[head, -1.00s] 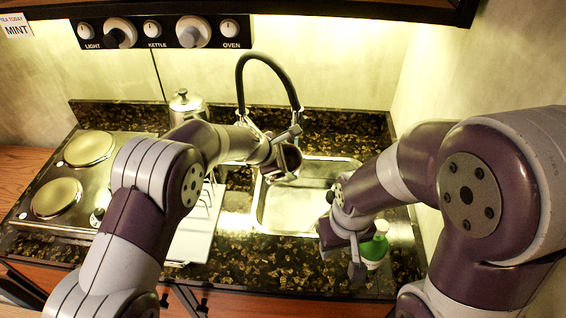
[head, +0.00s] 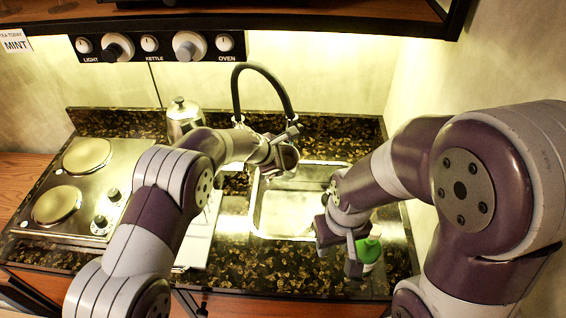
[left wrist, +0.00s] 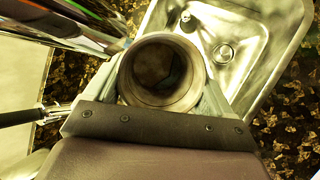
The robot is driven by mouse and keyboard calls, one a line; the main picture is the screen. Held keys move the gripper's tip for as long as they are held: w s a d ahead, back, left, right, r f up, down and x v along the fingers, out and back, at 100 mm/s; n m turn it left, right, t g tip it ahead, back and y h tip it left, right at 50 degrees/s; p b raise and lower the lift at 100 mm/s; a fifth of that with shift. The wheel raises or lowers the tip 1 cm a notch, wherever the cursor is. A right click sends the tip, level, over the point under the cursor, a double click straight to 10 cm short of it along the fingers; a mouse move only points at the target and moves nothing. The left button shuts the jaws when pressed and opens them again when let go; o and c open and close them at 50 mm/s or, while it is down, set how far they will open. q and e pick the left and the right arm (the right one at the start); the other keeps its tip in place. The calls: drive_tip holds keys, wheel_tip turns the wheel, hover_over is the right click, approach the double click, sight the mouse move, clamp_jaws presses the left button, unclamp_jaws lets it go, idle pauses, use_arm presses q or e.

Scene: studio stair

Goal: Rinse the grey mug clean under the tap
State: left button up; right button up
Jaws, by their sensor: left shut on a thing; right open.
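The grey mug (head: 287,158) is held by my left gripper (head: 277,152), over the left part of the sink (head: 290,215). In the left wrist view the mug (left wrist: 162,72) sits between the two fingers, its opening facing that camera. The inside looks brownish and dark at the bottom; I cannot tell stain from shadow. The tap (head: 262,72) has a black arched hose behind the mug, its lower end partly hidden by my gripper. No running water can be made out. My right gripper (head: 350,255) is open, low at the sink's front right, beside a green bottle.
The green bottle (head: 369,250) stands on the counter, partly hidden by my right gripper. A white rack (head: 198,240) lies left of the sink. A metal kettle (head: 183,117) and a two-plate hob (head: 88,156) are further left. Knobs (head: 150,43) line the wall panel.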

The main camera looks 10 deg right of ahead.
use_arm(q)
drive_tip(key=shift+s+d+r, duration=0.1)
drive_tip(key=shift+s+d, duration=0.1)
drive_tip(key=shift+d, duration=0.35)
drive_tip(key=shift+w+a, duration=0.25)
drive_tip(key=shift+a, duration=0.35)
drive_tip(key=shift+d, duration=0.1)
